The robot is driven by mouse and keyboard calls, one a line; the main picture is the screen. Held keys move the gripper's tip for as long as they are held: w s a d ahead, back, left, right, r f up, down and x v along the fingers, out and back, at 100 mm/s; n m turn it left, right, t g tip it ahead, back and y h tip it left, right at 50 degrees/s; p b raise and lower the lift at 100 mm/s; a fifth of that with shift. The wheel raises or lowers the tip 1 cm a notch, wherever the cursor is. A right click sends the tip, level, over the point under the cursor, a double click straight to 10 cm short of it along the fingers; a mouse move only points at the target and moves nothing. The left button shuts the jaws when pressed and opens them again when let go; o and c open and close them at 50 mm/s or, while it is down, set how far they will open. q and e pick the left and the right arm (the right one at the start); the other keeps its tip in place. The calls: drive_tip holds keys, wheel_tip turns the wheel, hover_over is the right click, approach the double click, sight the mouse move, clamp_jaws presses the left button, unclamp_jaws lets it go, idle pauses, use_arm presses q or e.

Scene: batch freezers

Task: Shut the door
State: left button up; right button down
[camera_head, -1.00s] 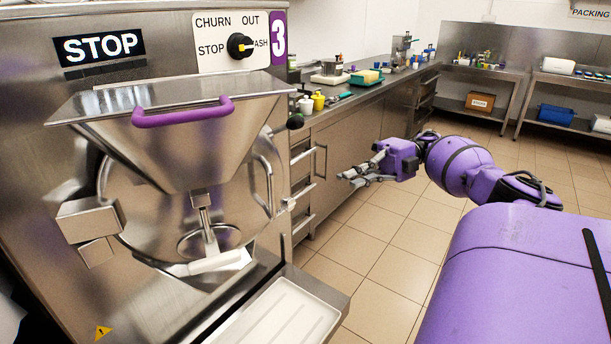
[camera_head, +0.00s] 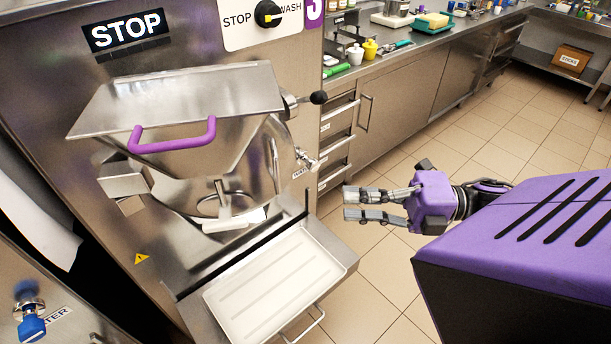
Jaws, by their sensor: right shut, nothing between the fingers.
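The batch freezer's round steel door (camera_head: 185,196) is on the machine front at left, behind and below a steel hopper. A block-shaped hinge (camera_head: 126,180) is at its left, and a lever with a black knob (camera_head: 319,98) is at its upper right. The door looks close to the machine front; I cannot tell whether it is fully shut. A purple handle (camera_head: 172,137) is on the front of the hopper lid (camera_head: 185,98). My right gripper (camera_head: 346,205) is shut and empty, right of the door and apart from it, fingers pointing left. My left gripper is out of view.
A white tray (camera_head: 275,285) sits on the shelf below the door. A counter with drawers (camera_head: 337,150) runs back on the right, holding cups and tools. A blue water tap (camera_head: 31,325) is at lower left. Tiled floor (camera_head: 375,270) is open around my right gripper.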

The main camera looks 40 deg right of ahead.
sight(279, 185)
drive_tip(key=w+a, duration=0.2)
drive_tip(key=w, duration=0.1)
drive_tip(key=w+a, duration=0.2)
drive_tip(key=w, duration=0.1)
drive_tip(key=w+a, duration=0.2)
drive_tip(key=shift+w+a+r, duration=0.1)
drive_tip(key=shift+w+a, duration=0.15)
drive_tip(key=shift+w, duration=0.15)
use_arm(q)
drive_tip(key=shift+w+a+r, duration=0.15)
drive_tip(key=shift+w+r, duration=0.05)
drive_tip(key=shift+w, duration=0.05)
use_arm(e)
drive_tip(key=shift+w+d, duration=0.15)
drive_tip(key=shift+w, duration=0.2)
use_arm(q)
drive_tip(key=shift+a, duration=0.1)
